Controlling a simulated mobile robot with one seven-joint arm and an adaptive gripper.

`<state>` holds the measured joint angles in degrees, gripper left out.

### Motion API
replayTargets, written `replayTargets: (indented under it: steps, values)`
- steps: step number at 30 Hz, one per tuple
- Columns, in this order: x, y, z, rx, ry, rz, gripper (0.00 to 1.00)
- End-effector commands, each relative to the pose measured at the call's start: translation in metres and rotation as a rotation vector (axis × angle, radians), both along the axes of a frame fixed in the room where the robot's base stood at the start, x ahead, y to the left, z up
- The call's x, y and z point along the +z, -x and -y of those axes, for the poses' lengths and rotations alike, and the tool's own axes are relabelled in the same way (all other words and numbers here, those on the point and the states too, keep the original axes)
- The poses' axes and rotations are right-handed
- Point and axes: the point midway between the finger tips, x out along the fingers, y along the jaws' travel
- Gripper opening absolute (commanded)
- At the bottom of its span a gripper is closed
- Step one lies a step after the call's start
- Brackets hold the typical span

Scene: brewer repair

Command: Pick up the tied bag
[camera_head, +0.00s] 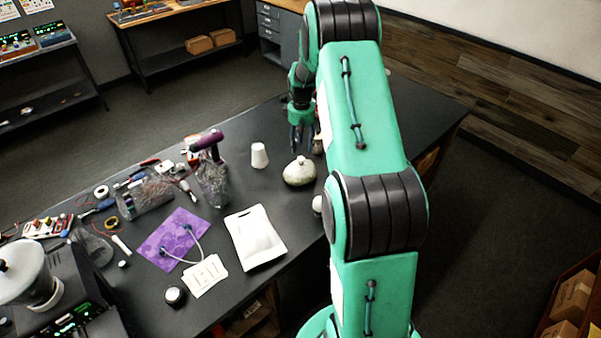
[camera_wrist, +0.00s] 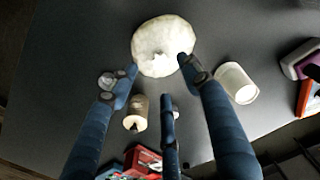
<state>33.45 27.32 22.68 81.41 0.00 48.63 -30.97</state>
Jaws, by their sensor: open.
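The tied bag (camera_head: 299,171) is a round, pale, lumpy bundle with a small knot on top. It sits on the dark table near its right edge in the head view, left of my arm. In the wrist view the bag (camera_wrist: 163,40) is at the top, with its knot facing me. My gripper (camera_head: 299,128) hangs behind the bag in the head view, partly hidden by my arm.
A white cup (camera_head: 259,155) stands close left of the bag and also shows in the wrist view (camera_wrist: 236,84). A small cylinder (camera_wrist: 136,113) stands near my fingers. A white pouch (camera_head: 255,237), a purple mat (camera_head: 170,238) and clutter lie further left.

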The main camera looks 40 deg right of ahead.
Motion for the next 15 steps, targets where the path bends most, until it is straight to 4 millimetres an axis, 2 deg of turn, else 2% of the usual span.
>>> replayTargets:
  steps: [6,15]
  values:
    - [-0.031,0.000,0.000,0.000,0.000,-0.001,0.48]
    - [-0.043,0.000,0.000,0.000,0.001,0.001,0.48]
